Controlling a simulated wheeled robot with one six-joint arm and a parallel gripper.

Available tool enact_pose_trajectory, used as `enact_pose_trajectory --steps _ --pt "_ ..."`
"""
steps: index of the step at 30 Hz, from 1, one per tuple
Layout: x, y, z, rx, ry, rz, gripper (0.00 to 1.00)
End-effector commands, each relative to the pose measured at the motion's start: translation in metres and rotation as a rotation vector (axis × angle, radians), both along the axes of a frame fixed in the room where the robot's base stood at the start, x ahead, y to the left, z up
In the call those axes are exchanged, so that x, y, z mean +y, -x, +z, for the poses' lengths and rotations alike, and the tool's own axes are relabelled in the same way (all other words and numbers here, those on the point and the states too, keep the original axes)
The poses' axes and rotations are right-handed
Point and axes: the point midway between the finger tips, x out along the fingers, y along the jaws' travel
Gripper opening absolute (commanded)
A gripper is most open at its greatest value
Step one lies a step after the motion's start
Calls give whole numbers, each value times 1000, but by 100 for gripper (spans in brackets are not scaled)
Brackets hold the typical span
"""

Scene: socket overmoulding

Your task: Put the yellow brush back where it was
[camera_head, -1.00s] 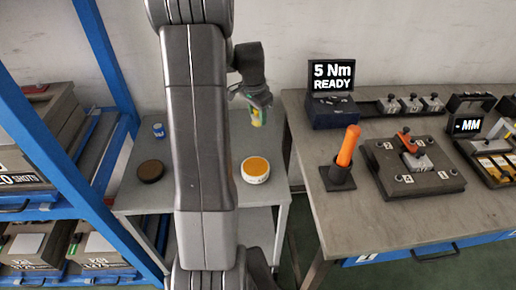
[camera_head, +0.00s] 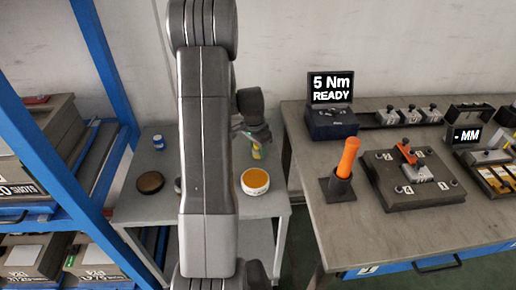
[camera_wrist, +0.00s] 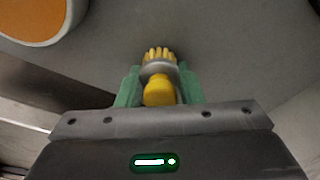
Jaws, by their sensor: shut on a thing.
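The yellow brush (camera_wrist: 159,89) is between the green fingers of my gripper (camera_wrist: 159,88) in the wrist view. It has a yellow handle end, a grey metal band and yellow bristles. My gripper is shut on it. In the head view my gripper (camera_head: 252,143) is low at the back right of the small grey table (camera_head: 232,225), behind the orange-topped tin, and only a bit of the yellow brush (camera_head: 256,153) shows there. Whether the bristles touch the tabletop cannot be told.
An orange-topped white tin (camera_head: 255,182) stands close in front of my gripper. A dark round lid (camera_head: 150,182) and a small blue jar (camera_head: 158,142) stand at the table's left. The workbench (camera_head: 290,150) with an orange-handled tool (camera_head: 347,158) is to the right.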

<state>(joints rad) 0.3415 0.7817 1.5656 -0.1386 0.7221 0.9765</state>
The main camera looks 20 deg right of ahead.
Motion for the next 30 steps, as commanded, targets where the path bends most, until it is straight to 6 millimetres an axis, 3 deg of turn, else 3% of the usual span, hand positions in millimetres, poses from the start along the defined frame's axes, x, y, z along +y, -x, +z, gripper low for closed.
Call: enact_pose_trajectory --steps 2,3,6,14,19,30 --pt "0 0 -4 0 0 0 11" --pt "0 0 -3 0 0 0 38" --pt "0 0 -2 0 0 0 55" --pt "0 0 -2 0 0 0 55" --pt "1 0 8 -2 1 1 55" --pt "9 3 84 -5 1 1 55"
